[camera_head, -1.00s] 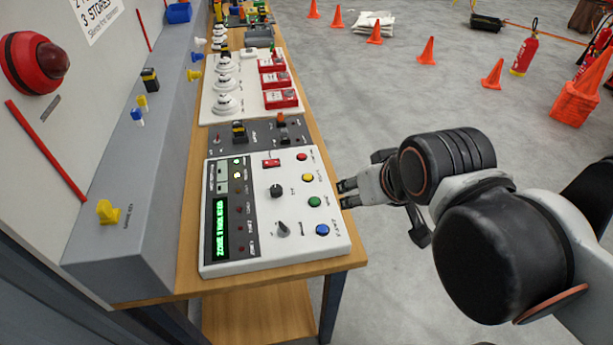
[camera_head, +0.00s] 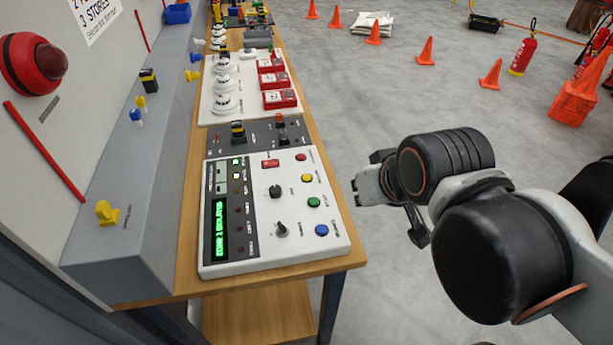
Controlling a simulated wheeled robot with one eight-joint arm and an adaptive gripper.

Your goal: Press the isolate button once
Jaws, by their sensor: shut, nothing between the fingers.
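The white control panel (camera_head: 262,245) lies on the wooden bench. It carries a red button (camera_head: 300,157), a yellow button (camera_head: 306,178), a green button (camera_head: 313,202) and a blue button (camera_head: 321,230) down its right side. Their labels are too small to read, so I cannot tell which is the isolate button. A green-lit display (camera_head: 220,229) on the left shows text that seems to read "ZONE 1 ISOLATED". My gripper (camera_head: 357,192) is shut and empty, right of the panel, apart from it and from all the buttons.
The panel also has two dark knobs (camera_head: 282,230) and a red switch (camera_head: 270,163). A dark switch box (camera_head: 261,137), white detectors and red call points (camera_head: 280,99) stand farther along the bench (camera_head: 345,255). Open floor lies to the right, with orange cones (camera_head: 490,75) and extinguishers (camera_head: 522,48) beyond.

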